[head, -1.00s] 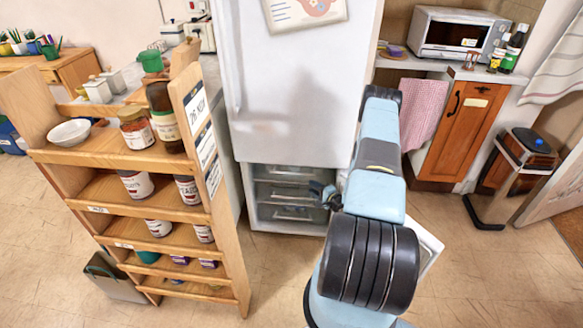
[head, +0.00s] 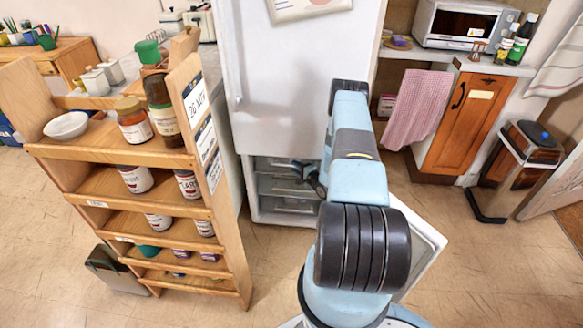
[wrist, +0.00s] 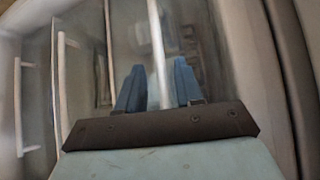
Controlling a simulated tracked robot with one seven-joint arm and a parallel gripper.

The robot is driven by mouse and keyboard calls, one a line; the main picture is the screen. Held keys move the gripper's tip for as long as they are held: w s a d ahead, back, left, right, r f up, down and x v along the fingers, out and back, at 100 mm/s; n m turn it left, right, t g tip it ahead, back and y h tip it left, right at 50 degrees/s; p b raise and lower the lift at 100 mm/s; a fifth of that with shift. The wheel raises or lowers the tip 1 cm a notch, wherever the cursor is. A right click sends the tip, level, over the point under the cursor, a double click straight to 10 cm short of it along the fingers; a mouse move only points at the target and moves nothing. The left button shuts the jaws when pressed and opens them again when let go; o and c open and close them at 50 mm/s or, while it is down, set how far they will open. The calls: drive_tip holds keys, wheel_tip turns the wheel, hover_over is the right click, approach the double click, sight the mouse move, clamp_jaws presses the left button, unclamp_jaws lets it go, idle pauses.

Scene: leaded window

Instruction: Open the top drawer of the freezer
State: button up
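The freezer is the lower part of the white fridge-freezer (head: 290,95). Its door (head: 425,245) stands open to the right, partly behind my arm. Clear-fronted drawers show inside, the top drawer (head: 272,165) just below the upper door. My gripper (head: 304,170) is at the right part of the top drawer's front, small and dark in the head view. In the wrist view its two blue fingers (wrist: 158,88) are apart, with a pale handle bar (wrist: 156,40) between them in the picture. I cannot tell whether they touch it. Other handle bars (wrist: 62,85) lie to the left.
A wooden shelf rack (head: 150,160) with jars and bottles stands left of the freezer, close to it. A wooden cabinet (head: 465,125) with a pink towel (head: 416,110) is at the right, beside a bin (head: 525,150). Floor is clear in front.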

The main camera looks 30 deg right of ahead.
drive_tip(key=shift+x, duration=1.35)
clamp_jaws()
drive_tip(key=shift+s+a, duration=0.1)
drive_tip(key=shift+s, duration=0.15)
